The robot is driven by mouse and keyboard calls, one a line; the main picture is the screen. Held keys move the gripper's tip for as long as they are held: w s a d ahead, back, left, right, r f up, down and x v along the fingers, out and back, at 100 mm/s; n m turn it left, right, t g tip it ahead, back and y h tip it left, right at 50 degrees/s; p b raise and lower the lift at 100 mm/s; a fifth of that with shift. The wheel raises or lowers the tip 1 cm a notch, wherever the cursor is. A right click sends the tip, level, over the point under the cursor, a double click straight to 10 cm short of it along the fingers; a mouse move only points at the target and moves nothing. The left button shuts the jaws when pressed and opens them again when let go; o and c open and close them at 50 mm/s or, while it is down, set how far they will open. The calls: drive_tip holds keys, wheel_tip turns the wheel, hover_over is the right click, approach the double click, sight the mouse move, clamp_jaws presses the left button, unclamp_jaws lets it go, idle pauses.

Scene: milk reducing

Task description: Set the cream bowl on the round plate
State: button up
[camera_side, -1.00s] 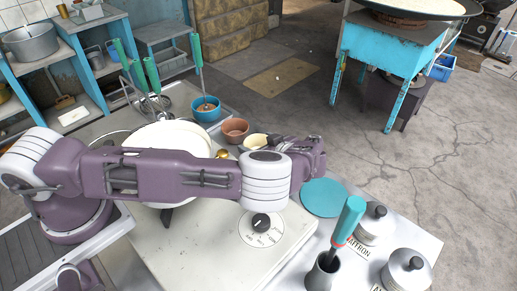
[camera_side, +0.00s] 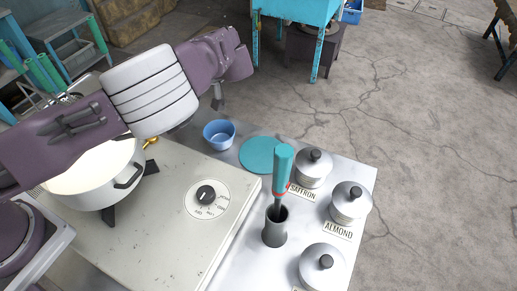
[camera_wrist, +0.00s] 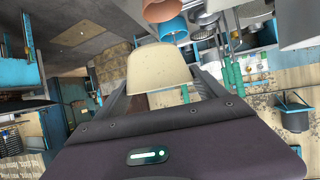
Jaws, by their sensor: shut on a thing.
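The cream bowl (camera_wrist: 158,72) is between the fingers of my gripper (camera_wrist: 162,88) in the wrist view. My gripper is shut on it and blocks none of its near wall. In the side view my gripper (camera_side: 217,95) is raised near the back edge of the counter, and the cream bowl cannot be made out there. The round plate (camera_side: 258,157) is a flat teal disc on the counter, bare on top, to the right of and below my gripper in the picture.
A blue bowl (camera_side: 219,136) stands just left of the plate. A teal-handled tool in a grey holder (camera_side: 275,228) and lidded tins (camera_side: 313,168) stand close to the plate's right and front. A white pot (camera_side: 95,180) sits on the stove at left.

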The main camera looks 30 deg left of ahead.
drive_tip(key=w+a+f+m+t+h, duration=0.1)
drive_tip(key=w+f+m+t+h, duration=0.25)
drive_tip(key=w+m+t, duration=0.3)
wheel_tip(320, 180, up, 4)
drive_tip(key=m+g+h, duration=0.3)
drive_tip(key=m+h, duration=1.7)
drive_tip(key=m, duration=0.1)
hover_over(263, 154)
wheel_tip(263, 154, down, 15)
drive_tip(key=shift+f, duration=0.3)
drive_tip(key=o, duration=1.4)
